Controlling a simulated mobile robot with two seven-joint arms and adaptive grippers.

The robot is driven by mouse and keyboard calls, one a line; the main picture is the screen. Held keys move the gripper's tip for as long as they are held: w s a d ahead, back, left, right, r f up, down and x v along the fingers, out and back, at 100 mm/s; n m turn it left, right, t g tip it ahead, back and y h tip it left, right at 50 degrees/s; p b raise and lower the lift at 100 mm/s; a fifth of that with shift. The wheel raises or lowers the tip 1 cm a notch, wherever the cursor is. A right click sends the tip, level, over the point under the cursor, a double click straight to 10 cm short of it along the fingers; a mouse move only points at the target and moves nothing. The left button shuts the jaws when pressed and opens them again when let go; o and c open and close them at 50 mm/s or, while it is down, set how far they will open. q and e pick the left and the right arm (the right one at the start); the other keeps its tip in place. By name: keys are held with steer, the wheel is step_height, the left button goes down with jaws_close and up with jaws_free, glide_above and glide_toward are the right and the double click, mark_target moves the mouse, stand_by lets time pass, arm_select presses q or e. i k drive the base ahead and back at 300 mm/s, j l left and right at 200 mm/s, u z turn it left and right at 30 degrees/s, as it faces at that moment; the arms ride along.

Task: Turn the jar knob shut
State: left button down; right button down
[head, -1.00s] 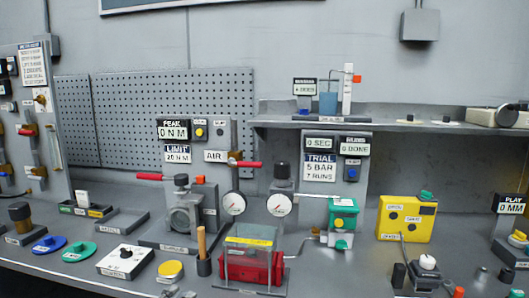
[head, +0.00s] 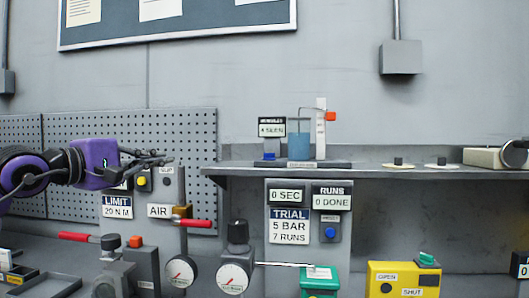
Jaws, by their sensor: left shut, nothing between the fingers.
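A jar of blue liquid (head: 299,145) stands on the shelf, with a thin tube bent over it. A white post (head: 320,128) rises beside it and carries a red-orange knob (head: 331,116) on its right side. No label showing which part is the jar knob can be read. My left gripper (head: 160,158), at the end of a purple and black arm, is shut and empty. It shows in front of the pegboard, well left of the jar and apart from it. My right gripper is not in view.
A bubble display (head: 272,127) and a small blue button (head: 270,156) stand left of the jar. The shelf (head: 360,174) is bare just right of it. Below are red-handled levers (head: 195,223), gauges (head: 233,278), the trial panel (head: 290,222) and a yellow box (head: 403,280).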

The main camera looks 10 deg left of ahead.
mark_target(267, 156)
steer(key=i+l, duration=0.25)
steer(key=i, duration=0.15)
steer(key=i+l, duration=0.25)
steer(key=i, duration=0.1)
